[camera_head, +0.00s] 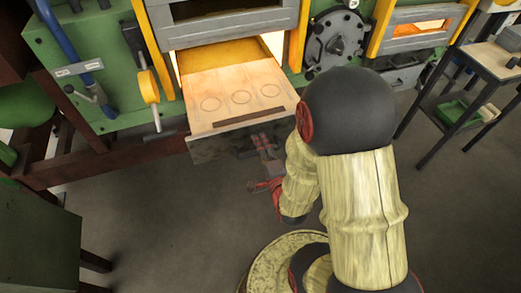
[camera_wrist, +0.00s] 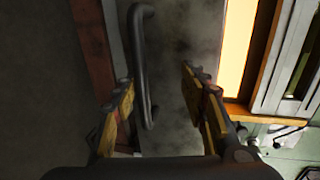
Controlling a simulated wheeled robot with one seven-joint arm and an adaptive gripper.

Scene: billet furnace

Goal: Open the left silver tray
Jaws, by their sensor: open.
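The left silver tray (camera_head: 228,86) extends out of the glowing left furnace opening in the head view. Its light top has three circles and a dark strip, and its front face (camera_head: 212,148) is dark grey. In the wrist view, the tray's dark bar handle (camera_wrist: 149,65) stands out from the grey front face (camera_wrist: 182,40). My gripper (camera_wrist: 158,95) is open, with one finger on each side of the handle's lower part. I cannot tell whether either finger touches it. In the head view, my gripper is partly hidden by my arm, close to the tray front.
The green furnace body (camera_head: 75,65) carries a yellow-handled lever (camera_head: 149,87) left of the tray. A small table (camera_head: 492,62) stands far right. Floor before the tray is open.

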